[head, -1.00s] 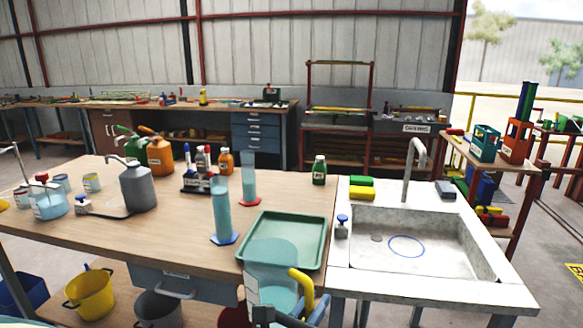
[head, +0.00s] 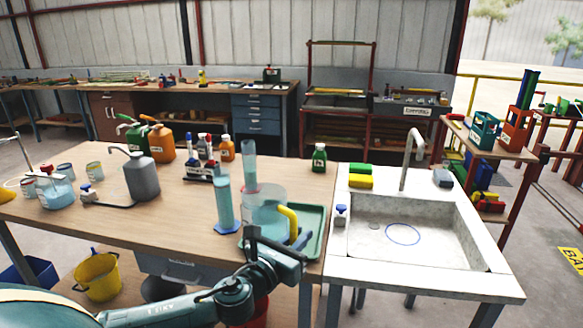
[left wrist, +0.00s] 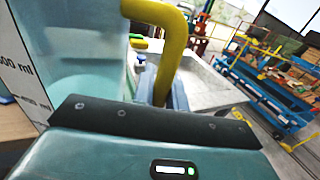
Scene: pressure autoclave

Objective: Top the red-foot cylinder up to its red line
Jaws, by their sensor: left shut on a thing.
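My left gripper (head: 292,240) is shut on the yellow handle (head: 289,221) of a clear jug (head: 262,207), which holds pale blue liquid. In the left wrist view the jug (left wrist: 75,55) shows ml marks beside the yellow handle (left wrist: 165,50). The red-foot cylinder (head: 249,165) stands behind the jug; its foot and lower part are hidden, and its red line cannot be made out. A blue-foot cylinder (head: 224,205) with blue liquid stands left of the jug. My right gripper is out of view.
The sink (head: 415,240) lies to the right, with sponges (head: 360,176) on its rim. A grey can (head: 141,176), orange (head: 160,143) and green jerrycans, and a bottle rack (head: 200,172) stand at the left and back. The front left of the table is mostly clear.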

